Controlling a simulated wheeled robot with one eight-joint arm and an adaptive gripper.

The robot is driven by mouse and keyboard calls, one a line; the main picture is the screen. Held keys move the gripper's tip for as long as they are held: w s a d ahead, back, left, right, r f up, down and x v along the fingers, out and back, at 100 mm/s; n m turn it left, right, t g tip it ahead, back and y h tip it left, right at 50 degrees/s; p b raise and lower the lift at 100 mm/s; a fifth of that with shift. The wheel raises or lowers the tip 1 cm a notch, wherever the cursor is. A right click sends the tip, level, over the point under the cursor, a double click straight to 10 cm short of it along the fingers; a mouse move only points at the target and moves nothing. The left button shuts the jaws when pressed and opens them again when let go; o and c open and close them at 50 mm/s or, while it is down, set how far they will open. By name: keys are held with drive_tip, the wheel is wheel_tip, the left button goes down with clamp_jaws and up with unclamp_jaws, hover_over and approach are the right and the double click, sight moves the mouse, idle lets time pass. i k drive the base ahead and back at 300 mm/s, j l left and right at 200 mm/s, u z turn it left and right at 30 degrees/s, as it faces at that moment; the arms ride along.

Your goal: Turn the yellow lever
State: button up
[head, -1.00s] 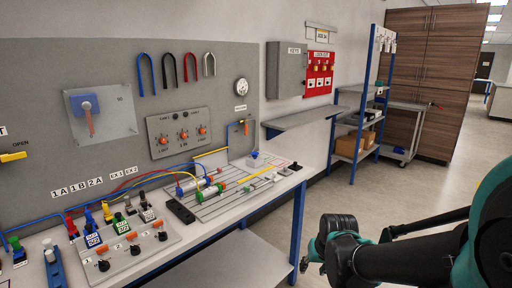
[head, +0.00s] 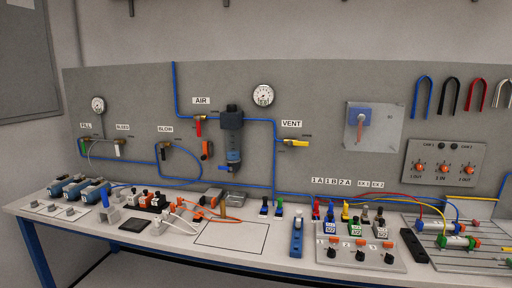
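A yellow lever (head: 298,143) sits on a small valve under the VENT label (head: 291,124), on the grey panel right of centre in the head view. It points sideways to the right, roughly level. A blue pipe (head: 275,160) runs down the panel just left of this valve. My gripper is not in view now, so I cannot see its state or its distance from the lever.
A red-handled valve (head: 198,126) under the AIR label and a filter unit (head: 232,140) are left of the lever. The white bench (head: 150,247) below holds connectors, hoses and several small blocks. A blue upright piece (head: 297,238) stands near its front edge.

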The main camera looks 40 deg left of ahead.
sight(290, 143)
drive_tip(key=u, duration=1.45)
